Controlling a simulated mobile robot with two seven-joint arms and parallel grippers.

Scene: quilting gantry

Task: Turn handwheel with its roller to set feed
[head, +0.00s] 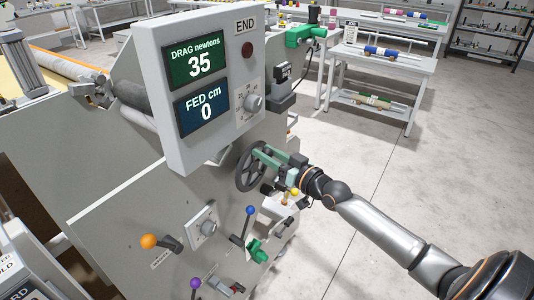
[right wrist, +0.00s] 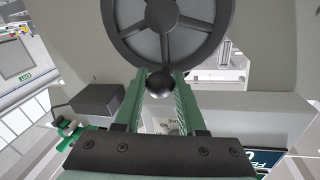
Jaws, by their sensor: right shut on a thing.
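The dark grey spoked handwheel (head: 243,176) stands on the side of the pale gantry housing, below the display box. It fills the top of the right wrist view (right wrist: 161,14). My right gripper (head: 263,160), with green fingers, reaches it from the right. In the right wrist view its fingers are shut on a dark round knob (right wrist: 161,82) at the wheel's lower rim. The knob is hidden by the fingers in the head view. A dark roller (head: 133,96) shows behind the display box, partly hidden. My left gripper is not in view.
The display box (head: 158,95) reads DRAG newtons 35 and FED cm 0. Below the wheel are an orange-knobbed lever (head: 149,241), a blue-knobbed lever (head: 250,211) and a green part (head: 257,251). The floor to the right is clear; a white table (head: 385,62) stands behind.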

